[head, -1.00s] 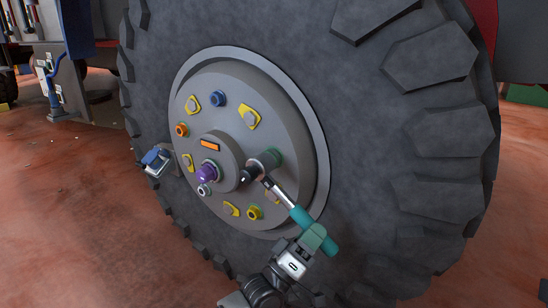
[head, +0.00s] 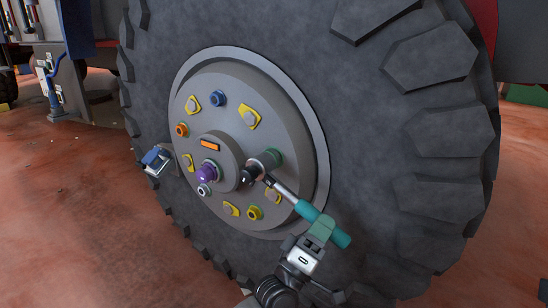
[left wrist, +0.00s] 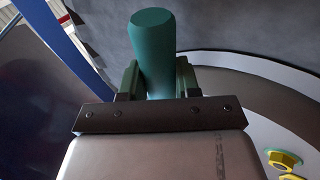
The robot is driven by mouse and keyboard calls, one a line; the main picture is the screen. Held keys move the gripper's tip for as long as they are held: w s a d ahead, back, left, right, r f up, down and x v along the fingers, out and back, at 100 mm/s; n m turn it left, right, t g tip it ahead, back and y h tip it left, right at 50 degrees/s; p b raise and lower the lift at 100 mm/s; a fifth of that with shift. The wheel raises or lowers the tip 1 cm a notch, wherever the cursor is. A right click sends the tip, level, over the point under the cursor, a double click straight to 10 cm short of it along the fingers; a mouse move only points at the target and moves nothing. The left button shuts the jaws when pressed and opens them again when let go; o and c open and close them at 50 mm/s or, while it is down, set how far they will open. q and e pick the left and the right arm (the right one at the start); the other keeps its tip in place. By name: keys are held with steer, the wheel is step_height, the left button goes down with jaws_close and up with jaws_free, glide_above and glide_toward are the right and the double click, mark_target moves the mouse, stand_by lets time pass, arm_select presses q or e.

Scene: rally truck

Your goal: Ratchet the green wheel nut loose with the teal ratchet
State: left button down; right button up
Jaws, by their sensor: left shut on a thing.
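The teal ratchet (head: 326,224) slants down to the right from the wheel hub. Its dark head (head: 250,175) and grey socket (head: 264,163) sit at the right side of the hub face. The socket covers most of the green wheel nut (head: 277,156); only a green edge shows behind it. My left gripper (head: 321,231) is shut on the teal handle, in front of the tire's lower part. In the left wrist view the handle (left wrist: 153,50) stands between the two green fingers. My right gripper is not in view.
The hub face (head: 232,83) bears several coloured nuts, including a blue one (head: 218,98), an orange one (head: 181,130) and a yellow one (head: 255,213). A purple piece (head: 206,173) sticks out near the centre. A blue-and-grey fitting (head: 156,160) is at the wheel's left edge.

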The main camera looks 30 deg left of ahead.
arm_select(q)
steer(key=shift+d+r+n+t+y, duration=0.25)
steer(key=shift+r+n+y, duration=0.5)
steer(key=shift+n, duration=0.2)
steer(key=shift+d+r+n+t+y, duration=0.15)
steer(key=shift+d+r+n+y, duration=0.1)
steer(key=shift+r+n+y, duration=0.55)
steer(key=shift+d+r+n+t+y, duration=0.25)
steer(key=shift+r+n+y, duration=0.4)
steer(key=shift+n, duration=0.4)
steer(key=shift+s+d+r+n+y, duration=0.1)
steer(key=shift+d+r+n+y, duration=0.1)
steer(key=shift+r+n+y, duration=1)
steer(key=shift+d+r+n+y, duration=0.15)
steer(key=shift+r+n+y, duration=0.8)
steer(key=shift+n, duration=0.35)
steer(key=shift+a+f+m+g+h, duration=0.3)
steer(key=shift+a+f+m+h, duration=0.25)
steer(key=shift+f+m+h, duration=1.4)
steer(key=shift+a+f+m+g+h, duration=0.45)
steer(key=shift+f+m+h, duration=1)
steer(key=shift+m, duration=0.85)
steer(key=shift+a+f+m+g+h, duration=0.2)
steer(key=shift+a+f+m+h, duration=0.45)
steer(key=shift+f+m+h, duration=1.15)
steer(key=shift+r+m, duration=0.25)
steer(key=shift+m, duration=0.1)
